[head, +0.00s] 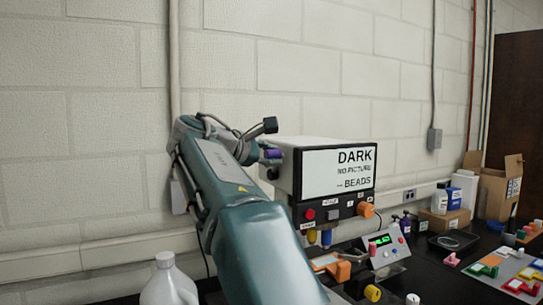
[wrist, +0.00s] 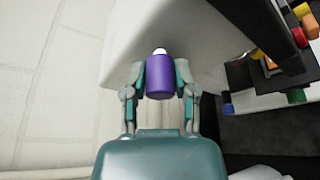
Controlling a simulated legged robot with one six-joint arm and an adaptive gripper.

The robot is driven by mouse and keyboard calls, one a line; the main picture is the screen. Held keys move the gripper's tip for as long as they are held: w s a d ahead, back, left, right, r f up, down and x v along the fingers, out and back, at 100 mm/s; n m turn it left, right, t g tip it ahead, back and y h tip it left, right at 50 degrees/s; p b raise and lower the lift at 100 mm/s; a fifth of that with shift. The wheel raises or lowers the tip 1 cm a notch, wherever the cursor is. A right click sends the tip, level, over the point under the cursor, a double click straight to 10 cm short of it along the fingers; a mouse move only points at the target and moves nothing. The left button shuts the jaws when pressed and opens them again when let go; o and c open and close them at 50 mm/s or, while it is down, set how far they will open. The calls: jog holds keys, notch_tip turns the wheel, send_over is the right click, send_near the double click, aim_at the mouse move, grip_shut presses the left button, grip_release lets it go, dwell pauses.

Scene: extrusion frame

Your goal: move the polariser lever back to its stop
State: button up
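The instrument is a white box (head: 285,178) whose screen (head: 338,172) reads "DARK", "NO PICTURE" and "BEADS". A purple lever knob with a white tip (wrist: 160,78) sticks out from its side; in the head view a bit of the purple knob (head: 273,154) shows beside my gripper (head: 268,143). In the wrist view my gripper (wrist: 161,72) has one finger on each side of the knob, and both fingertips appear to touch it. The lever's root and any stop are hidden. I take this purple knob for the polariser lever, but no label on it is readable.
An orange knob (head: 366,210), a red button (head: 310,214) and coloured parts sit on the instrument's front and underside. A white jug (head: 168,283) is at lower left. The wall is close behind.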

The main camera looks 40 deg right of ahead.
aim_at(290, 180)
jog(key=shift+s+f, duration=0.1)
grip_shut()
jog(key=s+f+m, duration=0.1)
jog(key=f+m+t+h, duration=0.1)
jog(key=m, duration=0.1)
jog(key=shift+s+a, duration=0.2)
jog(key=shift+s, duration=0.15)
jog(key=f+m, duration=0.1)
jog(key=f+m+h, duration=0.1)
jog(key=m, duration=0.1)
jog(key=shift+s+f, duration=0.1)
jog(key=shift+s, duration=0.2)
jog(key=shift+f+m+h, duration=0.6)
jog(key=shift+f+m, duration=0.1)
jog(key=shift+m, duration=0.5)
jog(key=shift+f, duration=0.1)
jog(key=o, duration=0.9)
grip_release()
jog(key=shift+s+d, duration=0.1)
jog(key=shift+o, duration=0.2)
